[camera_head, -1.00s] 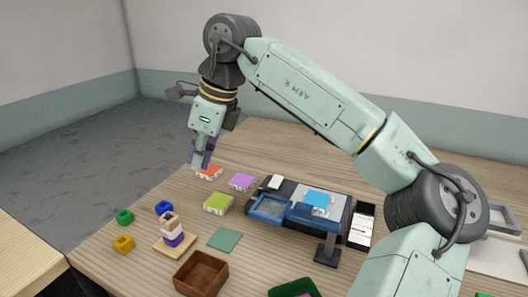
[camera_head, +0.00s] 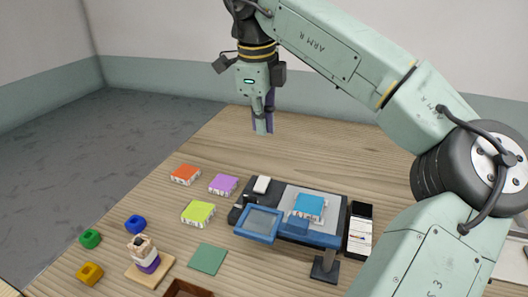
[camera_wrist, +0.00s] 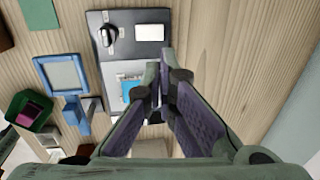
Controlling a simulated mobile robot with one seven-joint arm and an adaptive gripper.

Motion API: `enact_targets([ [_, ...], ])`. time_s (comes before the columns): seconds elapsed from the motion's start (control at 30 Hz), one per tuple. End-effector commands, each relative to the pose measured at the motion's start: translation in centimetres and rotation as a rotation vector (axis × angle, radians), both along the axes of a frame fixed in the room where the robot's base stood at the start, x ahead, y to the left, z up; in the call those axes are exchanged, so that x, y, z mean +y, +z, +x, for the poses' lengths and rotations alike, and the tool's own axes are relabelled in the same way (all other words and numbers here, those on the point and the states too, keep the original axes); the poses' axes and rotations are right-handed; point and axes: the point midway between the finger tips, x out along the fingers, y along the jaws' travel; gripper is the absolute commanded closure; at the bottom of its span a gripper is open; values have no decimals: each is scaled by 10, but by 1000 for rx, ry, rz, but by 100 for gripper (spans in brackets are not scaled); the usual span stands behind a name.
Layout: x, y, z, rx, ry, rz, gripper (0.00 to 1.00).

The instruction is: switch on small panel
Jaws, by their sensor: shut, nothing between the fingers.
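A dark device (camera_head: 338,196) on the wooden table carries a white rectangular switch or button (camera_head: 262,185) and a black knob (camera_head: 236,213). In the wrist view the white switch (camera_wrist: 149,32) and the knob (camera_wrist: 106,35) sit side by side on the dark panel end (camera_wrist: 128,18). A blue block (camera_head: 310,206) lies on the device's grey plate. A blue-framed lid (camera_head: 258,223) stands out at its front. My gripper (camera_head: 262,131) points down, shut and empty, in the air beyond the device. In the wrist view my fingertips (camera_wrist: 160,92) hide part of the plate and blue block.
Orange (camera_head: 186,174), purple (camera_head: 223,184) and yellow-green (camera_head: 198,213) blocks lie left of the device. A phone-like object (camera_head: 360,230) lies to its right. A stacked toy (camera_head: 147,258) and a green square (camera_head: 207,259) are in front. The far table is clear.

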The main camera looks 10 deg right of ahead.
Motion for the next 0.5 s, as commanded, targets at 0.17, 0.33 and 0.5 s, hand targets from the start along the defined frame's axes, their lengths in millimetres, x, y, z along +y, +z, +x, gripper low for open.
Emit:
enact_targets([
  [0.17, -2, -26, 3, 3, 2, 1, 100],
  [0.33, -6, -62, 7, 4, 1, 3, 100],
  [0.5, -8, -96, 12, 3, 2, 4, 100],
])
